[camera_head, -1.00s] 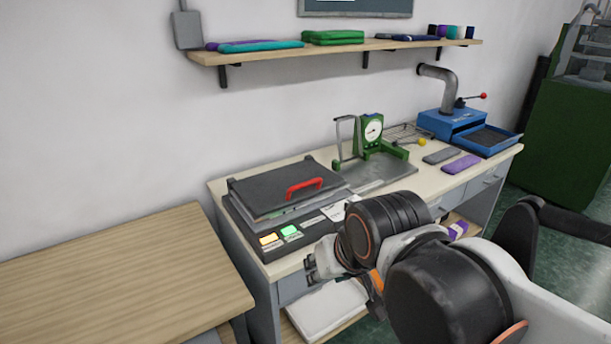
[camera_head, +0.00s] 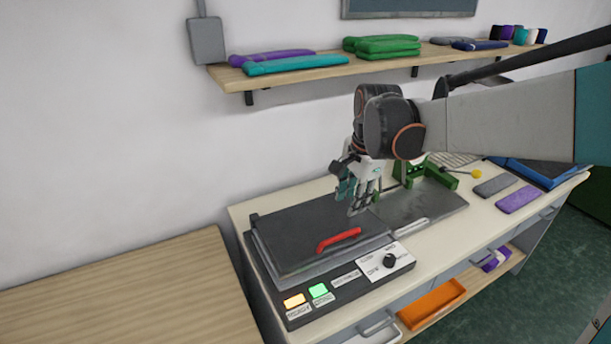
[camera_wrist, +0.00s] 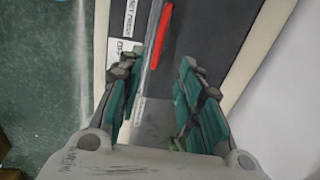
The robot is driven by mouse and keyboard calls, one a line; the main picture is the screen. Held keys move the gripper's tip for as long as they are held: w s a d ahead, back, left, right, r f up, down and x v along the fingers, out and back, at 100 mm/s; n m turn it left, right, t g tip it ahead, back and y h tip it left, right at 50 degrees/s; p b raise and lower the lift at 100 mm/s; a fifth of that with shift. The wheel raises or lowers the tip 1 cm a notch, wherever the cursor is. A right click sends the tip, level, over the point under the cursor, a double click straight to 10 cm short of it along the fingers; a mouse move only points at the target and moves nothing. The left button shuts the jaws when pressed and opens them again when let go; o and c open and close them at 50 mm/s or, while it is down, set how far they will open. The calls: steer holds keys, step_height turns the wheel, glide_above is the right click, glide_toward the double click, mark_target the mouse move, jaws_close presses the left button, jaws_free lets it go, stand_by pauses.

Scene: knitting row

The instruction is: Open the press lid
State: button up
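The press on the bench has a flat dark lid (camera_head: 300,230) that lies closed over its base. A red handle (camera_head: 339,240) is on the lid near its front edge; it also shows in the wrist view (camera_wrist: 161,38), beyond the fingertips. The base front panel (camera_head: 372,277) has a black knob and two lit buttons, one amber and one green. My gripper (camera_head: 360,205) is above the right part of the press, pointing down, apart from the handle. In the wrist view its two teal-padded fingers (camera_wrist: 152,95) are spread with nothing between them.
A green gauge device (camera_head: 425,175) stands right of the press, partly hidden by my arm. Grey and purple pieces (camera_head: 517,197) lie farther right. A wall shelf (camera_head: 330,72) with folded fabric hangs above. The wooden table (camera_head: 120,300) at left is bare.

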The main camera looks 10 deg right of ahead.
mark_target(342, 235)
steer(key=f+b, duration=0.1)
steer(key=f, duration=0.3)
steer(key=w+f+b, duration=0.1)
steer(key=f+b, duration=0.1)
steer(key=f, duration=0.3)
steer(key=w+f+b, duration=0.1)
steer(key=f, duration=0.3)
steer(key=shift+w+a+f, duration=0.15)
steer(key=shift+a+f, duration=0.15)
steer(key=shift+a, duration=0.1)
jaws_close()
